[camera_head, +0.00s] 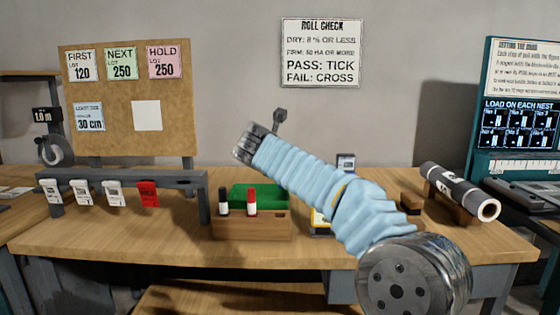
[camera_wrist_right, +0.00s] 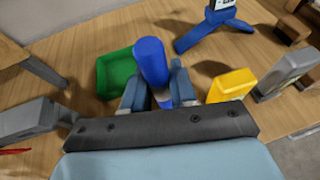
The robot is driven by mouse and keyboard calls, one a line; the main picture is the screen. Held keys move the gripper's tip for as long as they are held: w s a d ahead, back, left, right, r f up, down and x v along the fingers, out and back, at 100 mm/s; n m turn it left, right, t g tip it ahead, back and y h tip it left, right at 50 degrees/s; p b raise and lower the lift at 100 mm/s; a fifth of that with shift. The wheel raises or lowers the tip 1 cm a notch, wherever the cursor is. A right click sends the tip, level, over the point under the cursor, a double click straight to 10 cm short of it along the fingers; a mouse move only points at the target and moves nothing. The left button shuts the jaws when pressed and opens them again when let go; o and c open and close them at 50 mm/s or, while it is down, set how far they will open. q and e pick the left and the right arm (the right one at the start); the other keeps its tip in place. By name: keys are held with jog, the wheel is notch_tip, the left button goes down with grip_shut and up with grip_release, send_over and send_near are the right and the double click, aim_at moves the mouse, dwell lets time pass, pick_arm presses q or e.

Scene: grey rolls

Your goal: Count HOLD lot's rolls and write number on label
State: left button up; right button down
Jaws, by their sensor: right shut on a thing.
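My right gripper (camera_wrist_right: 156,88) is shut on a blue marker (camera_wrist_right: 151,60), which stands up between its fingers in the right wrist view. In the head view my right arm reaches across the bench, but I cannot make out the marker there. A pink HOLD card (camera_head: 164,61) reads LOT 250 on the brown pin board (camera_head: 180,135). A blank white label (camera_head: 147,115) is on the board below it. One grey roll (camera_head: 458,190) with a dark printed band lies on a wooden cradle at the right of the bench. My left gripper is not in view.
A wooden box (camera_head: 240,228) with a green tray (camera_head: 262,196) holds a black marker (camera_head: 223,203) and a red marker (camera_head: 251,202). Several white tags and a red tag (camera_head: 147,194) hang from a grey rail (camera_head: 130,178). A yellow object (camera_wrist_right: 233,85) stands beside my right gripper.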

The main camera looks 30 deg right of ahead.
jog(key=shift+r, duration=2.25)
jog(key=shift+f, duration=0.1)
